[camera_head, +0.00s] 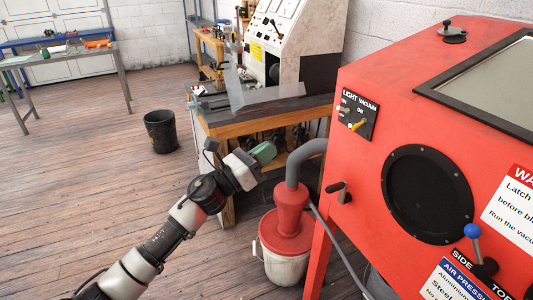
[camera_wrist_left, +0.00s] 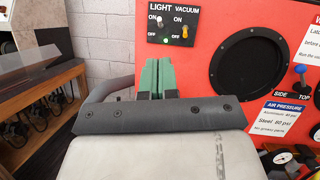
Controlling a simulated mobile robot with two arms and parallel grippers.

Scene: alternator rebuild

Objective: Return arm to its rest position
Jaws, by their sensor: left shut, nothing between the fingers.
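My left arm comes in from the lower left of the head view. Its gripper (camera_head: 262,153), with green fingers, is held in the air left of the red blasting cabinet (camera_head: 365,75). The green fingertips (camera_wrist_left: 156,76) also show in the left wrist view, close together in front of the cabinet's face, with nothing between them. The gripper is shut and empty. My right gripper is in neither view.
The cabinet has a light and vacuum switch panel (camera_head: 350,114) and a round black port (camera_head: 427,194). A red-topped bucket (camera_head: 285,265) and grey hose (camera_head: 303,155) stand beside it. A wooden bench (camera_head: 262,122) is behind. A black bin (camera_head: 161,131) stands on open floor.

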